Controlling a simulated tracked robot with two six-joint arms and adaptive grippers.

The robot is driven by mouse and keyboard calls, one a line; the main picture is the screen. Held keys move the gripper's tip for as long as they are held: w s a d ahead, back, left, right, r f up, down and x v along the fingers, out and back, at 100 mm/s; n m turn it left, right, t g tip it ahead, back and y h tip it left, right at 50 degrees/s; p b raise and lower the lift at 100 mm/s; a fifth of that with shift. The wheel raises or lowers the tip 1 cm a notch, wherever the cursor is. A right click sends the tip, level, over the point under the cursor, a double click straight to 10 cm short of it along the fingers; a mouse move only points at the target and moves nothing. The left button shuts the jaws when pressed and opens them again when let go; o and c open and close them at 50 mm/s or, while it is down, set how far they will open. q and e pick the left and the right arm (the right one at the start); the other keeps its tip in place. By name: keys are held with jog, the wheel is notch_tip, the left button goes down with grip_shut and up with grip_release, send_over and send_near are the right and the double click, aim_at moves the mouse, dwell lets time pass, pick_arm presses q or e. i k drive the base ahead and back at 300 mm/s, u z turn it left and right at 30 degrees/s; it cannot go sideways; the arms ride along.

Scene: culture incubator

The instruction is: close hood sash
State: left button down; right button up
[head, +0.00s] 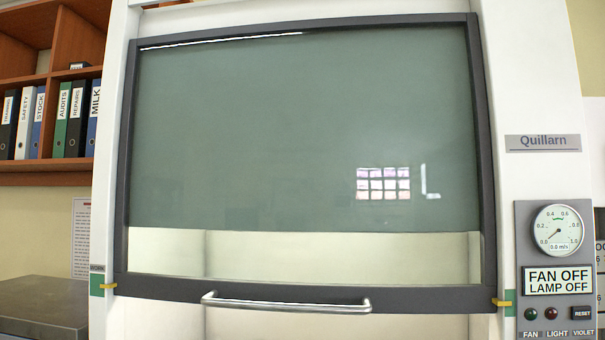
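The hood sash (300,130) is a large greenish glass pane in a dark grey frame, in the middle of the head view. Its bottom rail (420,297) crosses low in the picture, level with small yellow markers (107,286) at either side. A silver bar handle (285,304) is fixed along this rail. Below the rail a pale area of the hood shows down to the picture's lower edge; the sill is out of view. Neither of my grippers is in view, and nothing touches the handle.
A gauge (558,230) and a panel reading FAN OFF, LAMP OFF (557,281) sit on the hood's right post. A grey worktop (42,303) is at lower left, under a wooden shelf (40,176) with several binders. The space before the sash looks clear.

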aim_at(328, 299)
jog(key=z, duration=0.05)
jog(key=i, duration=0.75)
jog(key=u, duration=1.7)
jog(key=k, duration=0.45)
jog(key=u, duration=1)
jog(key=i, duration=0.1)
jog(key=z, duration=2.3)
